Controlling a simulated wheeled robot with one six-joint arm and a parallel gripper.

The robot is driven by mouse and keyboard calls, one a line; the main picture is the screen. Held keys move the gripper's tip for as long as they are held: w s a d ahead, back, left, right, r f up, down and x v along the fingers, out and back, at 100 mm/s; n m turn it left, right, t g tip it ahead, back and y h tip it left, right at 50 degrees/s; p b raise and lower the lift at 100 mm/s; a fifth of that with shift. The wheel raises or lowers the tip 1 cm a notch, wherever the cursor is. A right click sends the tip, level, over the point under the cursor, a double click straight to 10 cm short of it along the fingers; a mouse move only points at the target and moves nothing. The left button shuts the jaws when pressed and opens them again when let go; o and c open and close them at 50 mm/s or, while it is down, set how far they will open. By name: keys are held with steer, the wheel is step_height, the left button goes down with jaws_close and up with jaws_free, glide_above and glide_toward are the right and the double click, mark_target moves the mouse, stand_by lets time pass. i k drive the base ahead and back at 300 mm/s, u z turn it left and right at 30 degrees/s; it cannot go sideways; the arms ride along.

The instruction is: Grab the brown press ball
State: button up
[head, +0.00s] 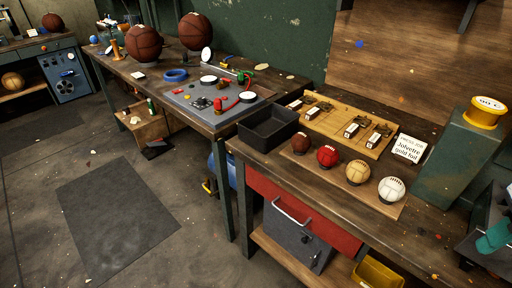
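A small brown ball (302,143) sits at the left end of a row of balls on a wooden board (338,178) on the near workbench. To its right in the row are a red ball (328,155), a tan ball (358,172) and a white ball (391,189). The brown ball shows dark seams and nothing covers it. Larger brown balls (144,43) stand on the far bench. My gripper is not in view.
A black open tray (268,128) stands just left of the brown ball. Behind the row lies a wooden fixture board (347,122) with metal clamps. A white card (408,148) and a green block (443,160) topped by a yellow spool (486,112) stand right. The floor at left is mostly clear.

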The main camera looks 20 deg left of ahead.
mark_target(301, 142)
steer(key=u, duration=0.05)
steer(key=k, duration=0.35)
steer(key=u, duration=0.55)
steer(key=i, duration=0.5)
steer(key=z, duration=0.2)
steer(key=k, duration=0.55)
steer(key=z, duration=0.6)
steer(key=k, duration=0.7)
steer(key=u, duration=0.5)
steer(key=i, duration=0.5)
steer(key=u, duration=0.5)
steer(key=i, duration=1)
steer(key=z, duration=0.55)
